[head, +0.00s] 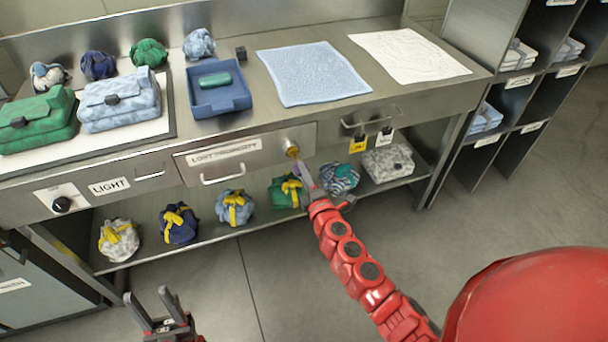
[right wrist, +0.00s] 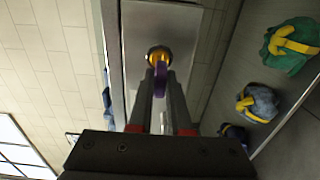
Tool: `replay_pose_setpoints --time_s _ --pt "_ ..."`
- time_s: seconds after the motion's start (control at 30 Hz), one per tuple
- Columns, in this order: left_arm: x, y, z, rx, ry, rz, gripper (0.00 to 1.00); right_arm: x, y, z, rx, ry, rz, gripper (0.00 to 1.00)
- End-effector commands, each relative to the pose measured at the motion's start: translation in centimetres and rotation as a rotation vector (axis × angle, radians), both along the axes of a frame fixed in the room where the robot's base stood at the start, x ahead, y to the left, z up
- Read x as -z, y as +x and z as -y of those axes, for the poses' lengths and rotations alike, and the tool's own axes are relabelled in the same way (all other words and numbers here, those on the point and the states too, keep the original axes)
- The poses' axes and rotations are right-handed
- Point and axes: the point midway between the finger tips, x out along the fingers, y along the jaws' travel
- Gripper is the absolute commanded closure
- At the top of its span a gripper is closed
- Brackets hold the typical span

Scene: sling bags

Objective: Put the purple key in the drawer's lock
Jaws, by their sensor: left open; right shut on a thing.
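The purple key (right wrist: 160,82) is upright between the fingers of my right gripper (right wrist: 162,75) in the right wrist view. Its far end meets the round brass lock (right wrist: 158,54); how far it is in the keyhole is hidden. In the head view the brass lock (head: 292,151) sits at the right end of the labelled drawer front (head: 245,150), which looks shut. My right gripper (head: 302,170) is just in front of the lock, shut on the key, a bit of purple showing. My left gripper (head: 149,296) is open and empty at the lower left, away from the counter.
The drawer's handle (head: 222,177) is left of the lock. Tied bags, including a green one (head: 287,191), sit on the shelf below. A blue tray (head: 219,92) and a blue cloth (head: 312,72) lie on the counter. Yellow and white tags (head: 358,145) hang to the right.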

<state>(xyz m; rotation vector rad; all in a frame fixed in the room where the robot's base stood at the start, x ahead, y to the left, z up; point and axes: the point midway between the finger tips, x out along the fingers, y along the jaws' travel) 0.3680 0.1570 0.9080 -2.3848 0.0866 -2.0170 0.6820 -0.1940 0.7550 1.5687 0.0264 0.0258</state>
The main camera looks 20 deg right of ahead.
Motion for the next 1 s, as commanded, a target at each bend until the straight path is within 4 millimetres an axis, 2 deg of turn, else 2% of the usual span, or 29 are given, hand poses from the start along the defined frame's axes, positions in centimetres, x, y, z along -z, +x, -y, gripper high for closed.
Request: replay_pose_setpoints --time_s 1.0 --pt "0.4 0.0 0.0 0.0 0.0 0.0 0.5 0.0 2.6 -0.1 -0.001 0.0 0.0 1.0"
